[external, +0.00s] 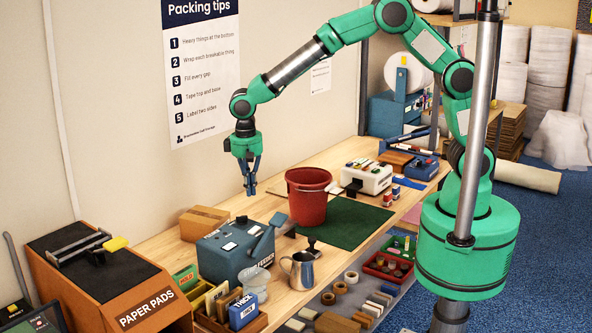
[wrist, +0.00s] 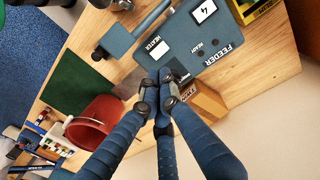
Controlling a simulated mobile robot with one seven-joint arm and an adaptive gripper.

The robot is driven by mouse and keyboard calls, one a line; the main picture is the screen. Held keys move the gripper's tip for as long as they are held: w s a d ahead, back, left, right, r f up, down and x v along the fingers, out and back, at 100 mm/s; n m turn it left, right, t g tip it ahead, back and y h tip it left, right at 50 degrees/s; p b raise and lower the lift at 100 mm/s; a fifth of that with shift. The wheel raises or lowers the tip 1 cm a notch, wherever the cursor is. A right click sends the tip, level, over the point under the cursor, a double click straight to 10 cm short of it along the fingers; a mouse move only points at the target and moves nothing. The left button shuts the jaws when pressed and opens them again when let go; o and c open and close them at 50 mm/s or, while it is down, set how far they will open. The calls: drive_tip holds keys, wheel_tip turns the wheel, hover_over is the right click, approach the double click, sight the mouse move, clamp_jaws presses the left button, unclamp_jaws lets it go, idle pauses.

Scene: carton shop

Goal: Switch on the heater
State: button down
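The blue feeder machine (external: 222,262) stands on the wooden bench, with a lever arm at its right side. In the wrist view its top (wrist: 215,62) carries a white HEATER label (wrist: 157,48), a READY label and a "4" card. A small dark part (wrist: 181,75) on the edge beside my fingertips is partly covered, so I cannot tell its setting. My gripper (external: 250,190) points down in the air, above and behind the feeder. In the wrist view my gripper (wrist: 162,86) has its fingertips together, with nothing seen between them, overlapping the feeder's near edge in the picture.
A red bucket (external: 307,202) stands to the right by a green mat (external: 350,226). A metal jug (external: 300,272) and a clear cup (external: 256,280) stand in front. The wall is close behind.

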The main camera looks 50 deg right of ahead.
sight(257, 227)
drive_tip(key=shift+a+r, duration=0.1)
drive_tip(key=shift+r, duration=0.4)
drive_tip(key=shift+w+d+f+h+b, duration=0.15)
drive_tip(key=shift+d+h+b, duration=0.15)
drive_tip(key=shift+b, duration=0.85)
drive_tip(key=shift+d+r+b, duration=0.25)
drive_tip(key=shift+d+b, duration=0.1)
drive_tip(key=shift+b, duration=0.45)
drive_tip(key=f, duration=0.4)
drive_tip(key=d+f, duration=0.1)
drive_tip(key=f, duration=0.4)
drive_tip(key=d+f, duration=0.1)
drive_tip(key=f, duration=0.4)
